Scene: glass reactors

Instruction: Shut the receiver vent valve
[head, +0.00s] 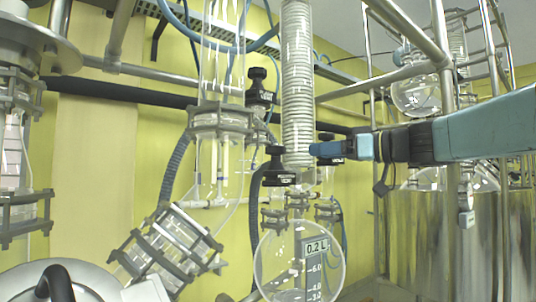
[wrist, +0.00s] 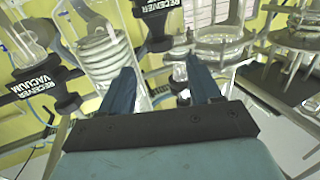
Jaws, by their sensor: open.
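In the wrist view a black valve handle (wrist: 155,25) labelled RECEIVER, its second line cut off by the top edge, lies ahead of my fingertips, roughly between them in the picture. Another black handle (wrist: 42,88) at the left reads RECEIVER VACUUM; both labels appear upside down. My gripper (wrist: 158,66) is open with nothing between its two blue fingers. In the head view my gripper (head: 314,149) reaches in from the right beside the coiled condenser. Black valves show at its left (head: 276,166) and higher up (head: 257,84); their labels are too small to read there.
The glass coil condenser (head: 297,80) stands close to my fingertips. A round receiver flask (head: 300,262) with a 0.2 L display hangs below. Clamped glassware (head: 168,248) fills the lower left. Steel frame tubes (head: 442,60) stand near my arm at the right.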

